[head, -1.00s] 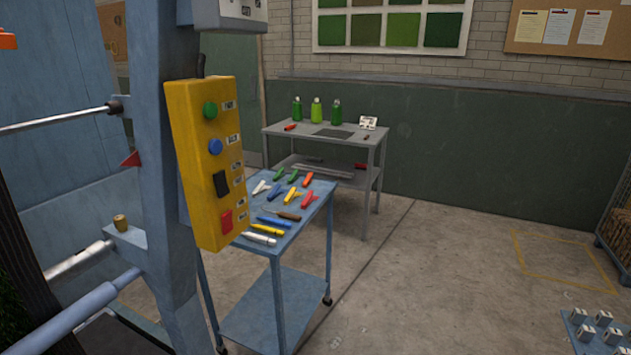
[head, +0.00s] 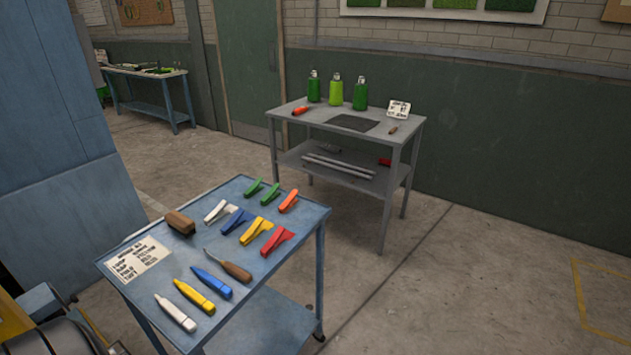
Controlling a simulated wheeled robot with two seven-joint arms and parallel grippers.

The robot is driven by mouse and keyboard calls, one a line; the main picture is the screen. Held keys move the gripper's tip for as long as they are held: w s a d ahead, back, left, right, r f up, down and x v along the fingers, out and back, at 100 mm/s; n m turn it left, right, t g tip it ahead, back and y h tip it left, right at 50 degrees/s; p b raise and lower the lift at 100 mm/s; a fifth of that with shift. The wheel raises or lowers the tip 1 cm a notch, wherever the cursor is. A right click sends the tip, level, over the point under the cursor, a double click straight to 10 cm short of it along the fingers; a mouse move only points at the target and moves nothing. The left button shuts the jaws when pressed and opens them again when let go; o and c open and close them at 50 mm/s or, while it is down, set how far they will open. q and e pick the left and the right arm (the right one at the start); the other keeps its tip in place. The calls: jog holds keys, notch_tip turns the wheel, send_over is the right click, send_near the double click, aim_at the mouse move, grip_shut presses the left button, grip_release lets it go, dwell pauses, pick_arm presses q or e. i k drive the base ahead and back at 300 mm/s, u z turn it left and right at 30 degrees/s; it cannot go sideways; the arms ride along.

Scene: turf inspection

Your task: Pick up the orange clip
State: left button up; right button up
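The orange clip (head: 289,201) lies on the blue cart's top (head: 262,292), near its far right corner. Two green clips lie just left of it, one green clip (head: 271,193) being the closer. A yellow clip (head: 257,231) and a red clip (head: 277,241) lie nearer to me. Blue and white clips lie to the left of the yellow one. Nothing covers the orange clip. Neither of my grippers shows in the head view.
Markers, a hooked tool (head: 230,266), a brown block (head: 180,223) and a printed card (head: 139,258) share the cart top. A grey table (head: 308,124) with green bottles stands behind. A blue cabinet (head: 75,110) is at left. Floor right of the cart is clear.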

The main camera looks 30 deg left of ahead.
aim_at(290, 201)
jog(key=i, duration=0.95)
jog(key=u, duration=1.8)
